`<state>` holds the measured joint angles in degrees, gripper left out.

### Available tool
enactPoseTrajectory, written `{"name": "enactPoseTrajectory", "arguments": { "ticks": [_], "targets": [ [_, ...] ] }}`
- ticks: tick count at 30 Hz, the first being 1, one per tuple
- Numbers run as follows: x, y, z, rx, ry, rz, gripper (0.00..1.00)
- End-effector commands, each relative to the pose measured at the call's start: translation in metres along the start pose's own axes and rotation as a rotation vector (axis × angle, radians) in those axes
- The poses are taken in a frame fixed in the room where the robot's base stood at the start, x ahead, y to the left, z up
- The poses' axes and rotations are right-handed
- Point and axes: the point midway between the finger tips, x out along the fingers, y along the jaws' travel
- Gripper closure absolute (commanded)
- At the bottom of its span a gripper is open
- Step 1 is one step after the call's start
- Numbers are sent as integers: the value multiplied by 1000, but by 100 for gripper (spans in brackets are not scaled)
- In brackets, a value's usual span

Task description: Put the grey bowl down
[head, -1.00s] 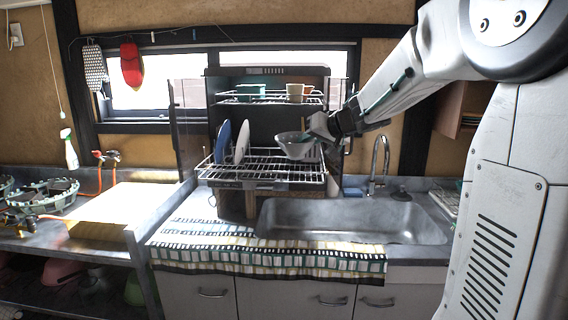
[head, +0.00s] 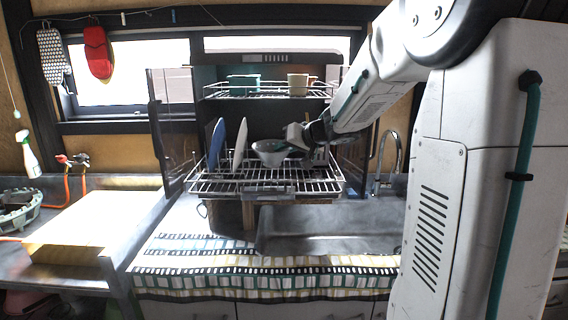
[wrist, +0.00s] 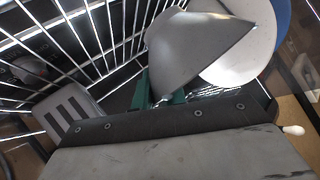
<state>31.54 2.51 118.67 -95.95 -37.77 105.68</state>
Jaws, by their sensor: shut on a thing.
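The grey bowl (head: 270,153) is in my gripper (head: 298,140), at the lower rack of the dish dryer in the head view. My gripper is shut on the bowl's right side. In the wrist view the bowl (wrist: 195,50) shows as a grey cone-like shape beyond the gripper body, which hides the grip itself. The bowl is over the lower wire rack (head: 265,180), to the right of the upright plates. I cannot tell whether its underside touches the wires.
A white plate (head: 240,143) and a blue plate (head: 216,143) stand upright left of the bowl. The upper shelf holds green cups (head: 243,84) and a beige mug (head: 298,84). The sink (head: 330,228) lies below right. The rack's front left is clear.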

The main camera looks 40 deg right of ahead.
Motion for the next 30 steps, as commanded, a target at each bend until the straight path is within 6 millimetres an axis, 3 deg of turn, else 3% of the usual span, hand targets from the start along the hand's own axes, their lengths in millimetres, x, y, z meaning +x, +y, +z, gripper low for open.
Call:
{"name": "enactPoseTrajectory", "arguments": {
  "ticks": [9,17,18,20,30],
  "targets": [
    [19,16,29,0,-2,-2,100],
    [21,17,33,-3,-2,-3,100],
    [22,17,34,-3,-2,-3,79],
    [21,17,34,-3,-2,-3,64],
    [17,17,32,-4,0,-3,64]
  ]
}}
